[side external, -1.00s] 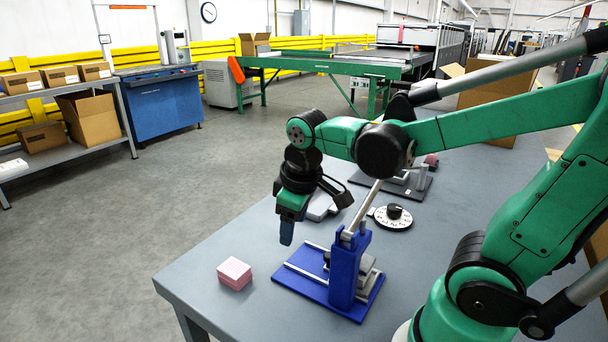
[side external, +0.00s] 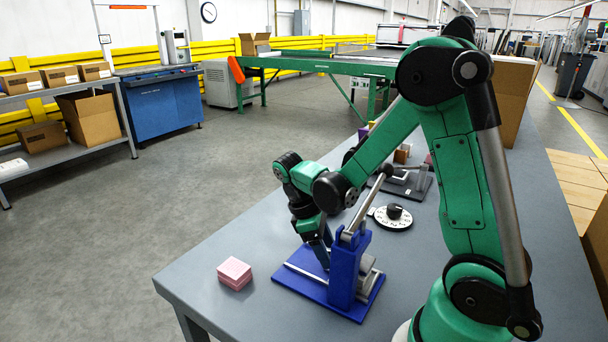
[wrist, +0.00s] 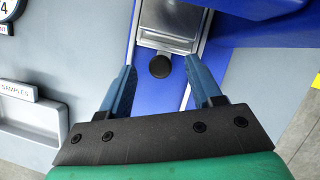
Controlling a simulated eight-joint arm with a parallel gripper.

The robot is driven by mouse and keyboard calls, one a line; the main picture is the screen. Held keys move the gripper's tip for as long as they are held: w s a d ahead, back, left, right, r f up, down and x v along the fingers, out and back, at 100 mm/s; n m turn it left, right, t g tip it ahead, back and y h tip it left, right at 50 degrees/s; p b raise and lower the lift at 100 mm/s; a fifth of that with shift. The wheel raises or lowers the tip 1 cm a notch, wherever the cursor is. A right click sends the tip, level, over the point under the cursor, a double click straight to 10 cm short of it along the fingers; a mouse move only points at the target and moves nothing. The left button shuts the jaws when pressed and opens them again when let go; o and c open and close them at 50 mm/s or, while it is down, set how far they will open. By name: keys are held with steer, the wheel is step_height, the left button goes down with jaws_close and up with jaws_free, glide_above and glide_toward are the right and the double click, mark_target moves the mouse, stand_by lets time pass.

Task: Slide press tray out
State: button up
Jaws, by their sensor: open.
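The blue press (side external: 345,265) stands on the near part of the table, with its long lever (side external: 368,208) raised. In the wrist view the metal press tray (wrist: 170,25) lies on the blue base (wrist: 143,88), with a round black knob (wrist: 160,66) at its near end. My gripper (wrist: 163,82) is open, with one blue finger on each side of the knob and apart from it. In the side view my gripper (side external: 325,262) points down at the left part of the press. The press body hides part of the tray there.
A pink block stack (side external: 235,273) sits left of the press. A round white dial (side external: 393,217) with a black knob lies behind it. A second, dark-based device (side external: 408,183) stands farther back. A grey tray labelled samples (wrist: 30,105) shows left in the wrist view.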

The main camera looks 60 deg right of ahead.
steer(key=shift+s+f, duration=0.1)
steer(key=shift+f, duration=0.2)
jaws_close()
stand_by(1.3)
